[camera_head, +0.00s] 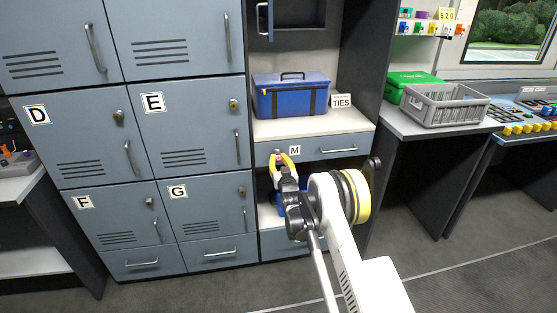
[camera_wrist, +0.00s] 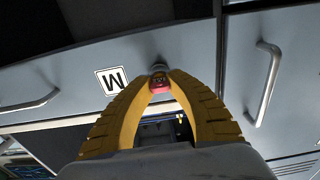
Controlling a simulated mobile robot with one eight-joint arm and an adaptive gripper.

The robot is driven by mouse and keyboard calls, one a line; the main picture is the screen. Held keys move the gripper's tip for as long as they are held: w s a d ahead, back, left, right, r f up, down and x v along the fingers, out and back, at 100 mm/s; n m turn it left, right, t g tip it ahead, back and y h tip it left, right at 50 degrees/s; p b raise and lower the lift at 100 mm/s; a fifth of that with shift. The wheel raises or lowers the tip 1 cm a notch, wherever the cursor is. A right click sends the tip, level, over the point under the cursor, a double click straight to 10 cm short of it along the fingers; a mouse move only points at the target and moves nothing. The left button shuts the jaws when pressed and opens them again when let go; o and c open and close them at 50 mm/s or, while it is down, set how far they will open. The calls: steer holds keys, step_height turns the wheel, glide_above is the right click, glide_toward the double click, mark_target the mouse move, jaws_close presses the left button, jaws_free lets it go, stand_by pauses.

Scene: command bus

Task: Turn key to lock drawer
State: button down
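The grey-blue drawer (camera_head: 311,153) marked M sits under the white shelf in the head view and looks closed. Its front also shows upside down in the wrist view (camera_wrist: 70,85), with a white M label (camera_wrist: 112,80). A small key with a red head (camera_wrist: 160,84) is at the round lock (camera_wrist: 158,68) beside the label. My gripper (camera_head: 283,160) is at the lock, left of the label in the head view. In the wrist view its yellow fingers (camera_wrist: 161,78) close in on both sides of the red key head. The key's shaft is hidden.
The drawer handle (camera_head: 338,150) is right of the label. A blue toolbox (camera_head: 291,98) and a TIES sign (camera_head: 342,101) stand on the shelf above. Grey lockers (camera_head: 190,125) stand at the left. A grey crate (camera_head: 446,112) is on the right counter. The floor at front is clear.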

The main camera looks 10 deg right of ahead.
steer(key=n, duration=0.3)
steer(key=shift+n, duration=0.4)
steer(key=shift+n, duration=1.8)
steer(key=n, duration=0.3)
steer(key=shift+n, duration=0.4)
